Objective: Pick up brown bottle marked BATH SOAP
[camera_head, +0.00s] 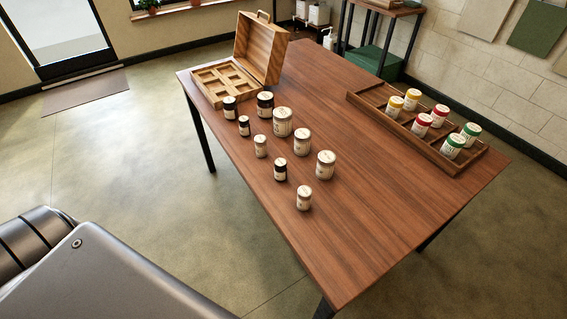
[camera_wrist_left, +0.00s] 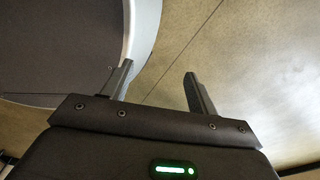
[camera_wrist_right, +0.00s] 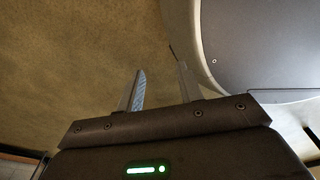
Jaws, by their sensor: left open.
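No label reading BATH SOAP can be made out; the print is too small. Dark brown-black containers with pale labels stand upright on the wooden table (camera_head: 370,230) in the head view: one at the left (camera_head: 229,108), a larger one (camera_head: 265,105), a small one (camera_head: 244,126) and a nearer one (camera_head: 280,170). My left gripper (camera_wrist_left: 158,78) is open and empty over bare floor in the left wrist view. My right gripper (camera_wrist_right: 162,82) has its fingers apart, with nothing between them. Neither gripper shows in the head view, and both are away from the containers.
Several cream jars (camera_head: 282,122) stand close among the dark ones. An open wooden case (camera_head: 262,50) with compartments is behind them. A divided wooden tray (camera_head: 464,168) at the right holds red, yellow and green jars (camera_head: 439,116).

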